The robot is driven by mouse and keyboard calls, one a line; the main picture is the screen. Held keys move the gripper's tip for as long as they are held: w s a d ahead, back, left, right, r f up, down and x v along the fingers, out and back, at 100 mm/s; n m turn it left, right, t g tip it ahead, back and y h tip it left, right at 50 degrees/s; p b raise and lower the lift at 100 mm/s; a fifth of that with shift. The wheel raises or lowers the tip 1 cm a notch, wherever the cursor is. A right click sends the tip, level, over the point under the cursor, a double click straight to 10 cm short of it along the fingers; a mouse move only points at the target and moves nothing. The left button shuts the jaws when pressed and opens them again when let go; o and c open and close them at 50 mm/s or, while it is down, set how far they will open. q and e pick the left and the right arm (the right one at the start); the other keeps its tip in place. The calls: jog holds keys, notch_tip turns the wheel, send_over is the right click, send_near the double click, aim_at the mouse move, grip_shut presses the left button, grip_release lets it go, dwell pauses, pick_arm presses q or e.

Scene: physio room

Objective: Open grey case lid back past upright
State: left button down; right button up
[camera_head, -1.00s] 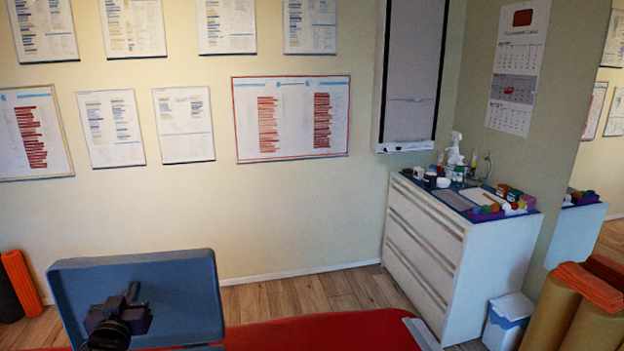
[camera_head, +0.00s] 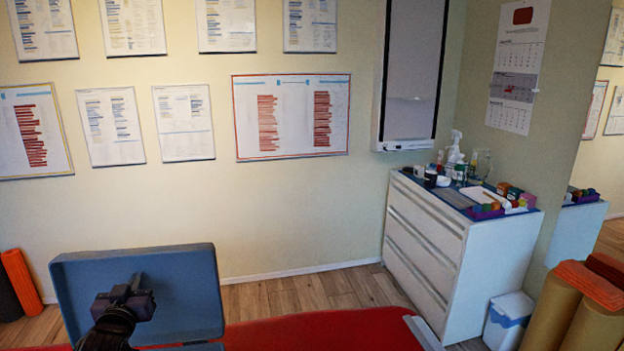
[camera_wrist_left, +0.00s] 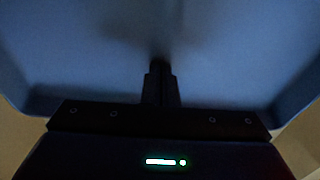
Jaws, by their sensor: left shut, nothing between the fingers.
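The grey case lid (camera_head: 185,290) stands raised at the lower left of the head view, its blue-grey inner face towards me. The case's lower part is mostly out of the picture. My left gripper (camera_head: 136,283) is in front of the lid's inner face, shut and empty. In the left wrist view the shut fingertips (camera_wrist_left: 160,72) point at the lid's inner face (camera_wrist_left: 225,50), with a dark shadow at the tips. They look very close to it; I cannot tell whether they touch. My right gripper is not in view.
A red surface (camera_head: 330,331) lies right of the lid. A white drawer unit (camera_head: 430,245) with bottles and small items stands at the right, with a white bin (camera_head: 508,320) beside it. Rolled mats (camera_head: 590,310) stand at the lower right. Wooden floor shows behind the lid.

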pick_arm(q)
jog(key=s+d+p, duration=0.1)
jog(key=s+p, duration=0.4)
jog(key=s, duration=0.3)
jog(key=shift+s+d+f, duration=0.15)
jog(key=shift+s+d, duration=0.25)
jog(key=shift+f, duration=0.1)
dwell(0.4)
